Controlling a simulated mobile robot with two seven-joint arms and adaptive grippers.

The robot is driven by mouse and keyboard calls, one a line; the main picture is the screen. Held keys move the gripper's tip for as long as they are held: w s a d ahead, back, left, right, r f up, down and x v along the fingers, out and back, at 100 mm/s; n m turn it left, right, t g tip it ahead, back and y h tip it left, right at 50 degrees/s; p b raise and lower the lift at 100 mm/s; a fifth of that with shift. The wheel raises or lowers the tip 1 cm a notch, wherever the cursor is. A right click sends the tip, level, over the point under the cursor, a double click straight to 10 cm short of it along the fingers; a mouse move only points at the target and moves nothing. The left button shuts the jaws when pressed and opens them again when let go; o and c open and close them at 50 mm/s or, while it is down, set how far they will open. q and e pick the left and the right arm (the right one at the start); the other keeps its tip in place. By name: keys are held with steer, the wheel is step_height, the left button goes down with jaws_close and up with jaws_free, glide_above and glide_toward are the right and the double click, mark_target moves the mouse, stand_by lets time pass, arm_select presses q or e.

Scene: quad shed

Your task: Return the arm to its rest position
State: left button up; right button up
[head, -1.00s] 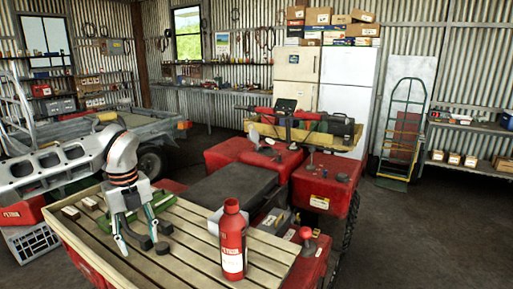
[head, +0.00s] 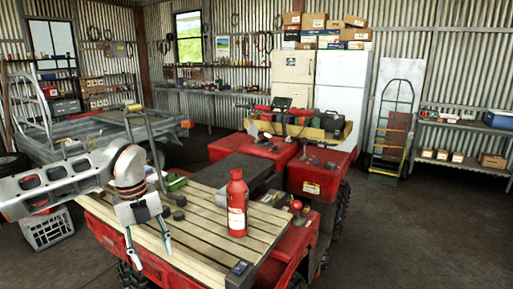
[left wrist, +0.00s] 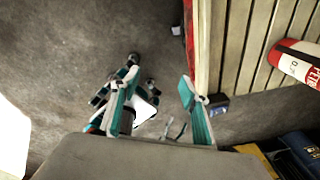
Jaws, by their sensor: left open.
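My left gripper (head: 148,256) hangs with its fingers pointing down at the left edge of the slatted wooden rack (head: 205,245) in the head view. Its two teal fingers are spread apart with nothing between them. In the left wrist view, the same gripper (left wrist: 156,105) is open over the grey floor, beside the rack's edge (left wrist: 203,50). Dark and teal parts show beyond its left finger there; I cannot tell what they are. My right gripper is not seen in the head view.
A red bottle (head: 237,208) stands upright on the rack, and also shows in the left wrist view (left wrist: 297,62). A small dark box (head: 240,275) is at the rack's front corner. A grey trailer (head: 85,135) stands behind my left arm. Bare floor (head: 420,235) lies at the right.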

arm_select(q)
steer(key=s+d+f+m+g+h, duration=0.1)
steer(key=s+d+f+m+h, duration=0.2)
steer(key=d, duration=0.7)
steer(key=s+d+f+m+g+h, duration=0.15)
steer(key=s+d+f+h, duration=0.3)
steer(key=d, duration=0.55)
steer(key=s+d+r+n+t+h, duration=0.2)
steer(key=s+d+r+h, duration=0.1)
steer(key=d+h, duration=0.3)
steer(key=s+d+r+n+t+h, duration=0.1)
steer(key=s+d+r+n+h, duration=0.1)
steer(key=d+r+h, duration=0.4)
steer(key=w+a+f+n+t+y, duration=0.4)
steer(key=a+f+n+t+y, duration=0.95)
steer(key=n, duration=0.65)
steer(key=s+a+f+n+g+y, duration=0.1)
steer(key=s+a+f, duration=0.3)
steer(key=f, duration=0.3)
steer(key=s+a+f+n+g+y, duration=0.1)
steer(key=s+a+f+n+y, duration=0.1)
steer(key=s+a+f, duration=0.2)
steer(key=s+a+f+n+g+y, duration=0.1)
steer(key=s+a+f, duration=0.3)
steer(key=f, duration=0.6)
steer(key=shift+s+a+f+n+y, duration=0.15)
steer(key=shift+s+a+n+y, duration=0.3)
steer(key=shift+s, duration=0.8)
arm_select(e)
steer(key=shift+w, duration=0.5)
